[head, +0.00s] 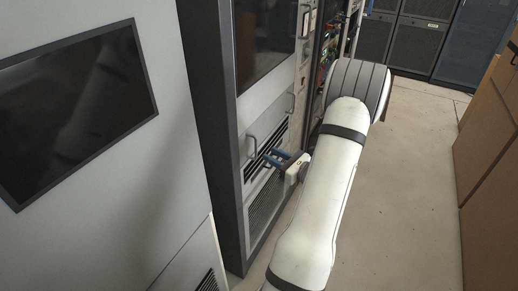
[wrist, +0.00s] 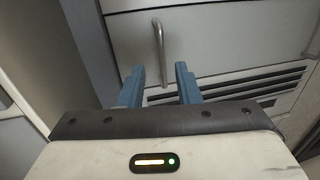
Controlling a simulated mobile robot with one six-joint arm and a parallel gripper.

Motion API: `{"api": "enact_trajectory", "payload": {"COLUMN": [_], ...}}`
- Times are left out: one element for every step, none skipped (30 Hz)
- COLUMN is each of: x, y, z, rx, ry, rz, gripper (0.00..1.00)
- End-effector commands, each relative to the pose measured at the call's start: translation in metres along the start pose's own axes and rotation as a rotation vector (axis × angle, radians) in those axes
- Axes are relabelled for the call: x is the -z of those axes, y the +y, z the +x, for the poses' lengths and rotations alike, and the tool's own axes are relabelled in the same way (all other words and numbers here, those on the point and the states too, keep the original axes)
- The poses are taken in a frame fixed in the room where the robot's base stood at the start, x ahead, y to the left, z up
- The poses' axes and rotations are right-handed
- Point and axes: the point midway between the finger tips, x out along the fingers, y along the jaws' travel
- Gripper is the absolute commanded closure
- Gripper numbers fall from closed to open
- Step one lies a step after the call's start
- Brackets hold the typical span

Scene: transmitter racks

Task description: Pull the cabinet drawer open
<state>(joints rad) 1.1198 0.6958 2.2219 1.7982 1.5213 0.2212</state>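The cabinet drawer (wrist: 215,40) is a light grey front panel with a vertical metal bar handle (wrist: 159,52) near its left side, and it looks shut. In the head view the drawer (head: 270,118) sits in the dark-framed rack, with its left handle (head: 251,147) and a second handle (head: 290,103) farther along. My gripper (wrist: 158,82) is open, with its two blue fingers apart and nothing between their tips. In the wrist view the handle's lower end shows between and just beyond the fingertips. In the head view my gripper (head: 273,157) is close to the rack front; I cannot tell any contact.
Slotted vents (wrist: 240,84) lie below the drawer panel. A grey cabinet with a dark screen (head: 80,108) stands at the left. Brown boxes (head: 490,130) stand at the right. The floor (head: 415,190) between the rack and boxes is clear.

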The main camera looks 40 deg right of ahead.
Motion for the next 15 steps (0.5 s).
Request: {"api": "enact_trajectory", "payload": {"x": [-0.001,-0.001,-0.001,-0.001,-0.001,-0.001,-0.001,-0.001,-0.001,-0.001,-0.001,-0.001,-0.001,-0.001,0.000], "y": [0.000,0.000,-0.001,-0.002,-0.003,-0.003,-0.004,-0.004,-0.005,-0.005,-0.006,-0.006,-0.006,-0.006,-0.006], "z": [0.008,0.012,0.018,0.022,0.026,0.032,0.036,0.040,0.044,0.047,0.049,0.052,0.054,0.055,0.056], "rx": [-0.001,0.000,0.003,0.004,0.006,0.008,0.009,0.010,0.012,0.013,0.014,0.015,0.016,0.016,0.017], "ry": [0.000,0.000,0.001,0.001,0.001,0.001,0.001,0.001,0.001,0.001,0.001,0.002,0.002,0.002,0.002], "rz": [-0.001,-0.001,-0.002,-0.003,-0.003,-0.003,-0.003,-0.003,-0.003,-0.004,-0.004,-0.003,-0.003,-0.003,-0.003], "gripper": [0.70,0.70,0.70,0.70,0.70,0.70,0.70,0.70,0.70,0.70,0.70,0.70,0.70,0.70,0.70]}}
